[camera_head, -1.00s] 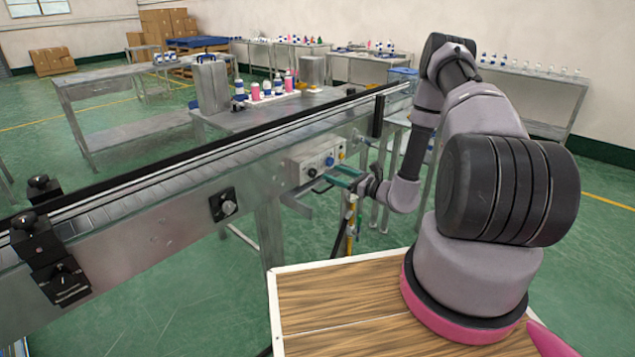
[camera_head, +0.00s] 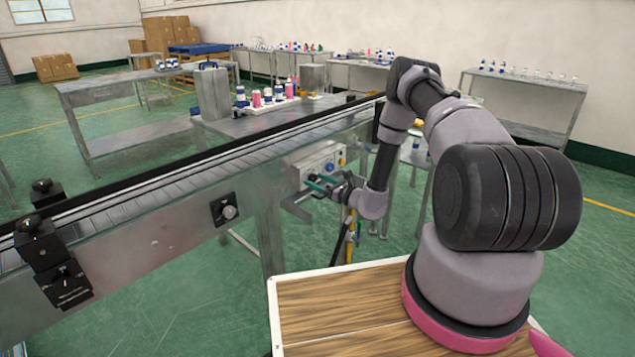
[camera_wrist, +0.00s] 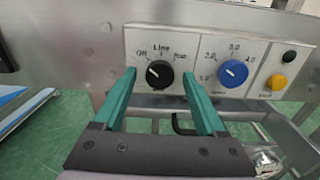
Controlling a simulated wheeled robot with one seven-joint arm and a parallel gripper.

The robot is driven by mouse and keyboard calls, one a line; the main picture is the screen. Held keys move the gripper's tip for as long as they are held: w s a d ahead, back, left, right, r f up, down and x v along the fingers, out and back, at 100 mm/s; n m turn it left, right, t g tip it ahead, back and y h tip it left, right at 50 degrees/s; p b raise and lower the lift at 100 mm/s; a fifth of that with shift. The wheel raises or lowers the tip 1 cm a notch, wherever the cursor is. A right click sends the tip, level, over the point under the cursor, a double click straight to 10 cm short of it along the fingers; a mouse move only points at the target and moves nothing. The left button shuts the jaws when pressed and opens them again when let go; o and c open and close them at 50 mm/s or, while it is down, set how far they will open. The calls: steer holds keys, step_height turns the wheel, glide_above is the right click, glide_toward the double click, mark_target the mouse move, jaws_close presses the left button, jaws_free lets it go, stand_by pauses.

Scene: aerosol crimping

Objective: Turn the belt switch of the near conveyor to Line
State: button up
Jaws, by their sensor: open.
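The belt switch (camera_wrist: 159,74) is a round black knob on a pale panel in the wrist view, with Off, Line and a third, blurred label around it. Its white mark points to the upper left, towards Off. My gripper (camera_wrist: 158,84) is open, with one green finger on each side of the knob in the picture. I cannot tell whether the fingers touch it. In the head view my gripper (camera_head: 314,187) is just in front of the control box (camera_head: 320,162) on the side of the near conveyor (camera_head: 160,215); the knob is too small to make out there.
A blue dial (camera_wrist: 233,73) with numbers is right of the switch, then a yellow button (camera_wrist: 277,82) and a black button (camera_wrist: 289,57). A metal bracket (camera_wrist: 230,108) juts out below the panel.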

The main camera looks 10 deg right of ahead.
steer(key=shift+w+a, duration=0.1)
jaws_close()
steer(key=shift+m, duration=0.3)
steer(key=m, duration=0.9)
steer(key=shift+m, duration=0.3)
stand_by(0.3)
jaws_free()
